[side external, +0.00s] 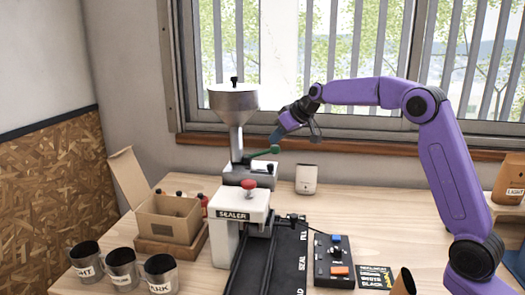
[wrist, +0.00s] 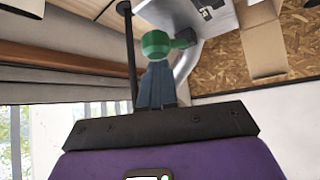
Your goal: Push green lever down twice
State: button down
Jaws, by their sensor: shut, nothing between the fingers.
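The green lever (side external: 262,153) sticks out to the right from the hopper machine (side external: 234,103) and ends in a round knob. It looks close to level, tilting slightly up toward the knob. In the wrist view the green knob (wrist: 155,43) is just beyond my fingertips. My gripper (side external: 276,138) is shut and empty, its blue-grey fingers together, right above the knob. The fingers (wrist: 157,70) show pressed together in the wrist view, their tips at the knob's edge. I cannot tell whether they touch it.
A sealer (side external: 240,222) with a red knob stands in front of the hopper machine. A cardboard box (side external: 168,218) and labelled cups (side external: 122,268) are at left.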

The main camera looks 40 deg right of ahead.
aim_at(277, 146)
jog(key=shift+f, duration=1.55)
jog(key=shift+r, duration=3.1)
